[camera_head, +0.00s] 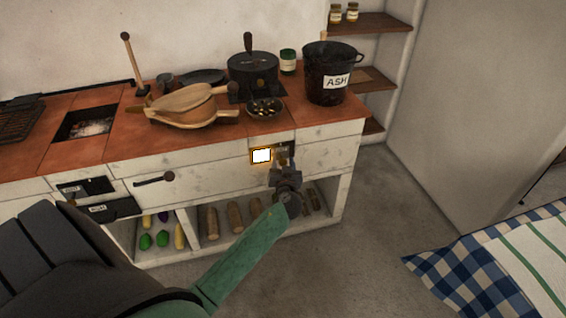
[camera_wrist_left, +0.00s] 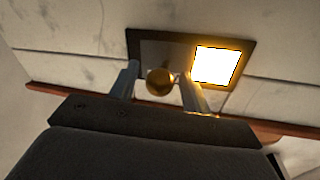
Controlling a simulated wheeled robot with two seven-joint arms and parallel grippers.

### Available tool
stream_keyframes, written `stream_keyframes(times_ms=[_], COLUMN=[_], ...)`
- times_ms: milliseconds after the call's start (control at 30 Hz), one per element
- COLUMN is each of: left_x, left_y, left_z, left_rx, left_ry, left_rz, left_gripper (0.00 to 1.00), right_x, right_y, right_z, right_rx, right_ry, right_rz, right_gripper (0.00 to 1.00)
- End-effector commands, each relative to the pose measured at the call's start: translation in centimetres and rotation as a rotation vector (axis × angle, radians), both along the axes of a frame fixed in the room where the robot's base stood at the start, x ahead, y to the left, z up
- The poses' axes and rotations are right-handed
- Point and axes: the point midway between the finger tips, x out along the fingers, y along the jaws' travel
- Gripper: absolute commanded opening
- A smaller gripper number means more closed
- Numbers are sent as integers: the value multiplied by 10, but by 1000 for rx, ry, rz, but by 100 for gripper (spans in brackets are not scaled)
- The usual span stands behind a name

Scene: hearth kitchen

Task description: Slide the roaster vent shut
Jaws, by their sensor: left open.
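The roaster vent (camera_head: 261,155) is a small framed opening in the white front of the counter, glowing bright. In the left wrist view the glowing opening (camera_wrist_left: 216,66) takes up the right part of a dark frame. A dark sliding plate (camera_wrist_left: 158,50) covers the left part and carries a round brass knob (camera_wrist_left: 160,83). My left gripper (camera_head: 284,164) is at the vent and open, with one finger on each side of the knob. It also shows large in the left wrist view (camera_wrist_left: 160,88). I cannot tell whether either finger touches the knob. My right gripper is not in view.
On the red counter stand an ash bucket (camera_head: 325,87), a black lidded pan (camera_head: 253,68), a small bowl (camera_head: 264,110) and bellows (camera_head: 185,105). Logs (camera_head: 236,219) lie on the shelf below the vent. The floor (camera_head: 370,230) to the right is clear up to a checked cloth (camera_head: 480,265).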

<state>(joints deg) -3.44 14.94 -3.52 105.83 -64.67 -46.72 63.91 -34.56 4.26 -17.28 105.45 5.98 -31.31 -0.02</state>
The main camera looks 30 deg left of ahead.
Motion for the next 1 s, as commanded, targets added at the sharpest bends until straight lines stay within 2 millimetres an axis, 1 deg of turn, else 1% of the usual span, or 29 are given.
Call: stream_keyframes(times_ms=[300,367,500,533,567,667,767,1000], left_x=[2,2,2,2,2,2,-4,-34], left_y=[1,1,1,1,1,1,5,31], left_z=[0,0,0,0,0,-1,-3,-5], left_rx=[-1,-1,-1,-1,-1,-1,-2,-3], left_ry=[1,1,1,1,1,1,1,1], left_rz=[0,0,0,0,0,0,-1,1], left_gripper=[48,36,8,3,0,0,0,0], right_x=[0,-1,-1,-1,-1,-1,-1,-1], right_y=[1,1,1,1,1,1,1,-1], right_z=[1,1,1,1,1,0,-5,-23], right_rx=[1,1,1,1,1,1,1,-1], right_ry=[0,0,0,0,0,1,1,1], right_rz=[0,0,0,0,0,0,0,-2], right_gripper=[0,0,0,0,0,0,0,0])
